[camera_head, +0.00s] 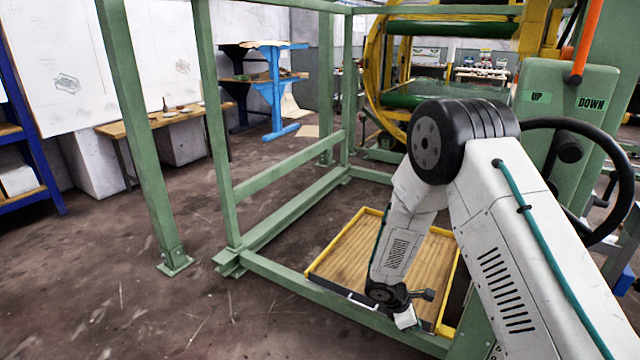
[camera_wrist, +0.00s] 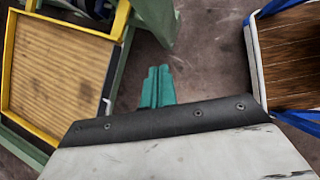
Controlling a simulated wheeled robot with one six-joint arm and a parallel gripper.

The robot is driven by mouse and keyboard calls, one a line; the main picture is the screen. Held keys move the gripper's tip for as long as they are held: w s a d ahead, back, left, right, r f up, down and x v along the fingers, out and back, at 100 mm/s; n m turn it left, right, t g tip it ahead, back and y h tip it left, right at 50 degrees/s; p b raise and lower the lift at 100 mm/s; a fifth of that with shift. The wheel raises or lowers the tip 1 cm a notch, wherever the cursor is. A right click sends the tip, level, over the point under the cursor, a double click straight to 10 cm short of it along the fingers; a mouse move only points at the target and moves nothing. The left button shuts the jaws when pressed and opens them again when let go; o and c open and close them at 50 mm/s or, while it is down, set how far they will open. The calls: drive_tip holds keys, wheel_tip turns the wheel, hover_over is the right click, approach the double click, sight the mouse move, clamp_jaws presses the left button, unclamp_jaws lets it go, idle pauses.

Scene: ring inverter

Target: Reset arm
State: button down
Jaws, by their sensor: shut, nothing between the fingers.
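My gripper (camera_wrist: 157,87) shows in the wrist view as two teal fingers pressed together beyond a dark plate. It is shut and empty, above the dark floor and touching nothing that I can see. In the head view my white arm rises from the lower right to a black joint, then bends down in front of a yellow-edged wooden tray (camera_head: 340,258). My gripper's fingers cannot be made out clearly there. The tray also shows at the left in the wrist view (camera_wrist: 45,75), to the left of my fingers.
A green frame (camera_head: 290,210) with upright posts stands around the tray. A green machine panel (camera_head: 535,120) marked UP and DOWN, with an orange lever (camera_head: 588,40), is behind my arm. A blue-framed wooden surface (camera_wrist: 290,65) is at the right. Open floor (camera_head: 110,270) lies left.

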drive_tip(key=s+d+r+m+g, duration=0.15)
drive_tip(key=s+r+m, duration=0.35)
drive_tip(key=r, duration=0.5)
drive_tip(key=s+d+r+m+g, duration=0.15)
drive_tip(key=s+r+m, duration=0.3)
drive_tip(key=r, duration=0.65)
drive_tip(key=s+a+r+m+t+y, duration=0.1)
drive_tip(key=s+r+m+t+y, duration=0.1)
drive_tip(key=s+r, duration=0.8)
drive_tip(key=s+a+r+m+t+y, duration=0.1)
drive_tip(key=s+r+m+y, duration=0.3)
drive_tip(key=s+r, duration=0.6)
drive_tip(key=s+m, duration=0.2)
drive_tip(key=s, duration=0.1)
drive_tip(key=shift+s+a+t+y, duration=0.25)
drive_tip(key=shift+t+y, duration=0.05)
drive_tip(key=shift+t, duration=0.1)
